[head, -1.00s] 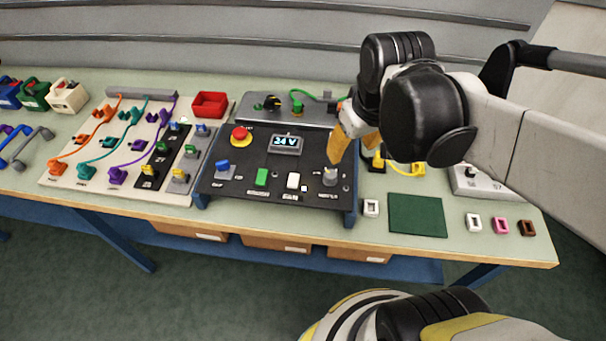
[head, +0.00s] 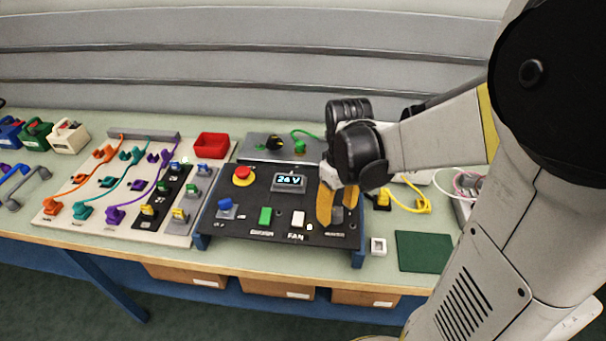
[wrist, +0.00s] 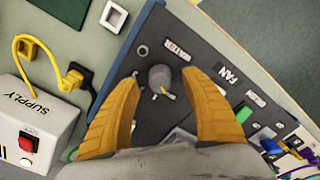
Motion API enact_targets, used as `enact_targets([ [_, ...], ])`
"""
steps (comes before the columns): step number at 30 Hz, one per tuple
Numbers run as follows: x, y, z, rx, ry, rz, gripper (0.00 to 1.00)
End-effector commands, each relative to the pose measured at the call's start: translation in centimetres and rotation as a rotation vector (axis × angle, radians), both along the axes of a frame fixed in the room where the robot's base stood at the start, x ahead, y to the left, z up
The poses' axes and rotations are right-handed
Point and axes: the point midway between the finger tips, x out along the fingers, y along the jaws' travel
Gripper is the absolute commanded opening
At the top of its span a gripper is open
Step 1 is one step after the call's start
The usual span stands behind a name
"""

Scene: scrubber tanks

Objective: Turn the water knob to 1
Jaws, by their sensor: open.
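The water knob (wrist: 160,78) is a round grey knob on the dark control panel (wrist: 150,42), beside the white WATER label (wrist: 176,50) in the wrist view. A small yellow mark shows on its lower right edge in that view; the scale numbers are too small to read. My gripper (wrist: 161,80) has two orange fingers spread on either side of the knob, with a visible gap on each side. In the head view my gripper (head: 337,215) points down at the panel's right part, and its fingers largely hide the knob.
On the panel are a white FAN switch (head: 298,219), a green switch (head: 265,216), a blue knob (head: 226,207), a red stop button (head: 243,175) and a display (head: 290,180). Right of it are yellow cable plugs (head: 383,200) and a green mat (head: 424,252).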

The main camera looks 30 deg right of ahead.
Motion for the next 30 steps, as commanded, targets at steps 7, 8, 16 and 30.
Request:
enact_targets([
  [7, 0.01, 0.0, -1.41, 0.0, 0.0, 0.0, 0.54],
  [8, 0.01, 0.0, -1.4, 0.0, 0.0, 0.0, 0.54],
  [16, 0.01, 0.0, -1.35, 0.0, 0.0, 0.0, 0.25],
  [30, 0.0, 0.01, -1.33, 0.0, 0.0, -0.051, 0.0],
])
